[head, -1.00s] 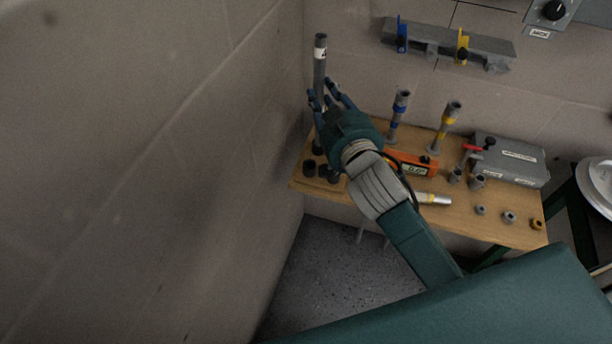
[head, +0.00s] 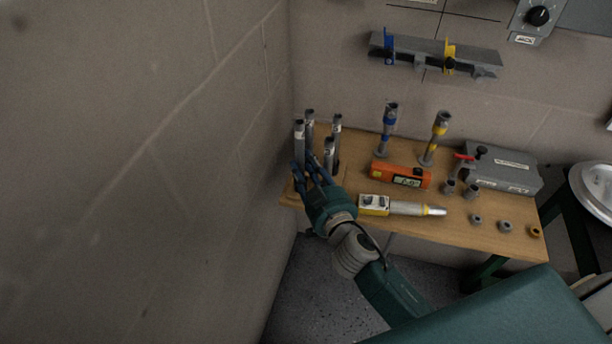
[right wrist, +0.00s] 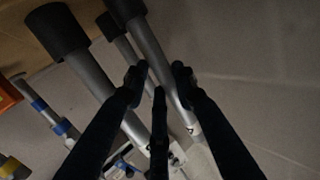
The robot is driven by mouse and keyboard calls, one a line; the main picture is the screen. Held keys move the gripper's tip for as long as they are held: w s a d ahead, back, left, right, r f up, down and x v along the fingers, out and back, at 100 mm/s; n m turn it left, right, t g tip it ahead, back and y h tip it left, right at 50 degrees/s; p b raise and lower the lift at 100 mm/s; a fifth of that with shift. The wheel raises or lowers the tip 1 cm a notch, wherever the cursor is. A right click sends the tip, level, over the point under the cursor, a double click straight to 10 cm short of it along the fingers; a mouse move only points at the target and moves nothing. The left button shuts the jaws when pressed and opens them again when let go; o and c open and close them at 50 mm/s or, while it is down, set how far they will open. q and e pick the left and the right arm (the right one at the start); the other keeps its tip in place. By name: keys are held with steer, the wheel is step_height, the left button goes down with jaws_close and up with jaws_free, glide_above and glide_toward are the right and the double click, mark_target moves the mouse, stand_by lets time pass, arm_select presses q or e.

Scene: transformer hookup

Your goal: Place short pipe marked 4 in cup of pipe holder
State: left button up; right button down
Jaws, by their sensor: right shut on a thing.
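The short pipe marked 4 (head: 299,131) is grey with a white band near its top; the marking is too small to read now. It stands about upright at the bench's left end. My right gripper (head: 308,170) is shut on it; the right wrist view shows the fingers (right wrist: 160,82) around the pipe (right wrist: 155,48). In that view, the pipe's lower end meets a black cup (right wrist: 126,9) of the pipe holder and appears to be in it. Other grey pipes (head: 336,135) stand in the holder close by. My left gripper is out of view.
The wooden bench (head: 460,235) holds an orange meter (head: 402,176), a yellow-and-grey tool (head: 400,207), blue-banded (head: 388,128) and yellow-banded posts (head: 434,138), and a grey box (head: 503,170). The block wall (head: 240,120) stands close on the left.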

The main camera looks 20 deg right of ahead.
steer(key=shift+f+b, duration=0.35)
steer(key=shift+f, duration=1.2)
steer(key=shift+f, duration=0.2)
steer(key=c, duration=1.4)
jaws_free()
steer(key=shift+r, duration=0.35)
steer(key=s+b, duration=0.1)
steer(key=s, duration=0.7)
steer(key=s+r+b, duration=0.1)
steer(key=s, duration=0.3)
steer(key=shift+d+b, duration=0.25)
steer(key=shift+b, duration=0.1)
